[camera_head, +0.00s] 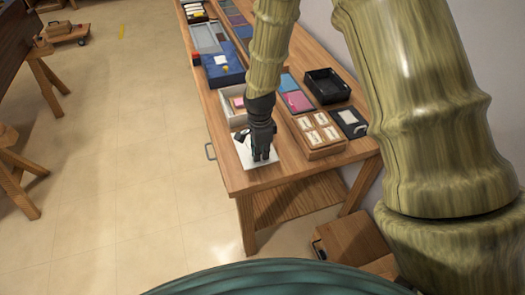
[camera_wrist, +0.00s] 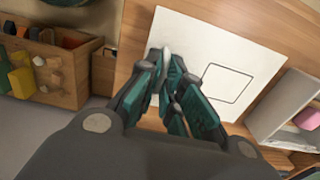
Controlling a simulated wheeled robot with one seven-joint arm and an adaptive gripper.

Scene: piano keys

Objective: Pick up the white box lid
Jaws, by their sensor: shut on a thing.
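The white box lid (camera_head: 243,152) is a flat white square near the front left corner of the wooden table in the head view. It fills the upper middle of the wrist view (camera_wrist: 215,42), with a thin dark square outline and a small pale knob (camera_wrist: 166,58). My gripper (camera_head: 261,157) points down over the lid. In the wrist view its fingers (camera_wrist: 172,82) are closed together at the knob, shut on the lid. The fingers hide part of the lid, and I cannot tell whether it is clear of the tabletop.
An open white box (camera_head: 229,115) with a pink item stands just behind the lid. A wooden tray of white cards (camera_head: 318,133) lies to the right, near a black tray (camera_head: 326,85). A blue tray (camera_head: 222,69) lies farther back.

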